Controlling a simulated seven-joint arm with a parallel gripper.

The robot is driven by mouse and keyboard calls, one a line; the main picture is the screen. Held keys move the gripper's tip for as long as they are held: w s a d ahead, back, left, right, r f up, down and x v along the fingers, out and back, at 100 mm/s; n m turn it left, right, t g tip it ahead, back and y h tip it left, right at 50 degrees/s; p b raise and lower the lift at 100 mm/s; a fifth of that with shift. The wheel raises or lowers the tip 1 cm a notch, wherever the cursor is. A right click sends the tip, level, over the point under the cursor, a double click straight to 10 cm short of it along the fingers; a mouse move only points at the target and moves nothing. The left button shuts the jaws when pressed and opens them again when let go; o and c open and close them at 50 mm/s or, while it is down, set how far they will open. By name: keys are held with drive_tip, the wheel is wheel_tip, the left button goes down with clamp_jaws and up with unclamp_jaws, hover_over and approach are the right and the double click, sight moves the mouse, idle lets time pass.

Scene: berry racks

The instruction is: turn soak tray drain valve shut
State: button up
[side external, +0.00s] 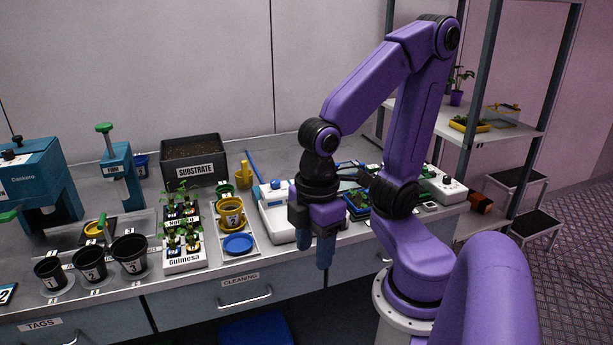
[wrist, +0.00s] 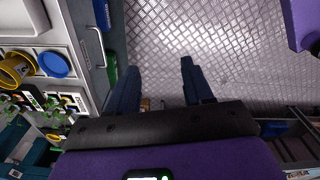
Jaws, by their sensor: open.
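My gripper (side external: 315,257) points down, open and empty, just in front of the bench's front edge in the side view. In the wrist view its two blue fingers (wrist: 158,70) are apart with only metal floor between them. I cannot pick out the soak tray's drain valve for certain. A white tray-like unit (side external: 272,222) with a blue knob (side external: 275,184) stands on the bench behind my gripper, partly hidden by it. Another white unit with a dark knob (side external: 447,182) is to the right, partly hidden by my arm. My gripper touches neither.
A yellow pot (side external: 231,213) and blue dish (side external: 237,243) stand left of my gripper. Seedling racks (side external: 186,257), black pots (side external: 128,254) and a substrate bin (side external: 195,174) are farther left. A drawer handle (side external: 245,297) juts from the bench front. Shelves (side external: 540,130) stand at right.

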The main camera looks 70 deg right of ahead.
drive_tip(key=w+d+r+m, duration=0.1)
drive_tip(key=w+d+m, duration=0.1)
drive_tip(key=w, duration=0.5)
drive_tip(key=w+d+r+m, duration=0.2)
drive_tip(key=w, duration=0.5)
drive_tip(key=w+d+r+m, duration=0.1)
drive_tip(key=w+d+m, duration=0.35)
drive_tip(key=d, duration=0.85)
drive_tip(key=w+d+r+m, duration=0.1)
drive_tip(key=w+d, duration=0.6)
drive_tip(key=d, duration=0.5)
drive_tip(key=s+d+m, duration=0.3)
drive_tip(key=s+d, duration=0.1)
drive_tip(key=d, duration=1)
drive_tip(key=shift+n+h, duration=0.25)
drive_tip(key=shift+h, duration=0.05)
wheel_tip(320, 180, down, 17)
drive_tip(key=shift+s+d, duration=0.15)
clamp_jaws()
